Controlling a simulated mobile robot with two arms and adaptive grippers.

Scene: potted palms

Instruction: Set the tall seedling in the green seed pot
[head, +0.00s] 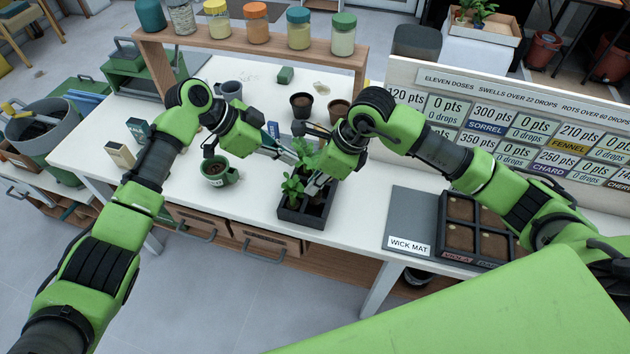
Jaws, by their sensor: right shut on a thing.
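The green seed pot (220,178) stands upright on the white table, with dark soil inside and a pale label on its side. A black tray (302,219) to its right holds leafy green seedlings. The tall seedling (304,153) rises at the tray's back, partly hidden by my grippers; a shorter seedling (292,187) stands at the front left. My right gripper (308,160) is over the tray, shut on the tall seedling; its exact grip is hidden.
A grey wick mat (411,218) and a soil-filled cell tray (474,226) lie at right. A score board (500,125) and a jar shelf (270,50) stand behind.

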